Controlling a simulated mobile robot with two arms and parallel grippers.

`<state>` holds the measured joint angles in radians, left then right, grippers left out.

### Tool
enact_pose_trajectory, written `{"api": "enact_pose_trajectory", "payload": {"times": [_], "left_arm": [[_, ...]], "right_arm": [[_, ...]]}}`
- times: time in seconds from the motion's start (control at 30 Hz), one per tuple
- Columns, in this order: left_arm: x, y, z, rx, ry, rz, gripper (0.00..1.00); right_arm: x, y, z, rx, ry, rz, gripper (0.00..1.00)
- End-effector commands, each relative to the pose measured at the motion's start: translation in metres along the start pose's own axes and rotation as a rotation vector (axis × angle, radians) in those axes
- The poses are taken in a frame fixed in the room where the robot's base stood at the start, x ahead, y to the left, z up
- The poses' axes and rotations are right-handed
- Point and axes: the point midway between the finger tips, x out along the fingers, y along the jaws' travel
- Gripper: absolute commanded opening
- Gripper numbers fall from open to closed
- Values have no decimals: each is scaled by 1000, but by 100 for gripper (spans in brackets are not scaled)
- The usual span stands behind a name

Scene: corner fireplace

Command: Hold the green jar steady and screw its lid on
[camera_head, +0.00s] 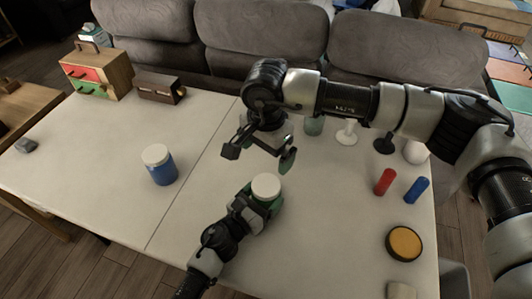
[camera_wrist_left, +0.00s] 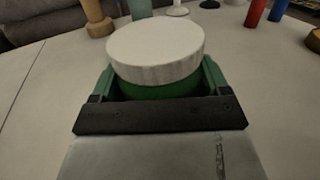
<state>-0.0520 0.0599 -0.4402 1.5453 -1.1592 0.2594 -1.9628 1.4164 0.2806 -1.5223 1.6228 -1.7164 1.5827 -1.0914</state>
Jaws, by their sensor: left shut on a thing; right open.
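The green jar (camera_wrist_left: 158,90) stands on the table with its white lid (camera_head: 266,186) on its top. The lid also fills the middle of the left wrist view (camera_wrist_left: 156,45); I cannot tell whether it is screwed tight. My left gripper (camera_head: 262,198) is shut around the jar's body from the near side. My right gripper (camera_head: 259,155) is open and empty, above and behind the jar, its fingers apart and not touching the lid.
A blue jar with a white lid (camera_head: 159,165) stands to the left. Red (camera_head: 384,181) and blue (camera_head: 417,190) cylinders and a round yellow-topped thing (camera_head: 404,243) are at the right. A drawer box (camera_head: 97,75) stands at the back left.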

Motion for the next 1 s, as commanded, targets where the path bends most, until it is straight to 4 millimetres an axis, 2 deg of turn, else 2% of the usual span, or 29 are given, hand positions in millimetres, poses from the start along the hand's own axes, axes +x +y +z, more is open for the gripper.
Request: {"api": "enact_pose_trajectory", "payload": {"times": [0.07,0.1,0.23,0.47,0.57,1.0], "left_arm": [[0,0,0,0,0,0,10],[0,0,0,0,0,0,81],[0,0,0,0,0,0,100],[-1,0,0,0,0,0,100],[-8,0,-1,1,1,0,100],[-89,0,-3,-1,2,-1,100]], "right_arm": [[0,0,0,0,0,0,100],[0,0,0,0,0,0,100],[0,0,0,0,0,0,100],[1,0,0,0,0,0,100],[2,0,0,0,0,0,100],[18,0,0,0,0,0,100]]}}
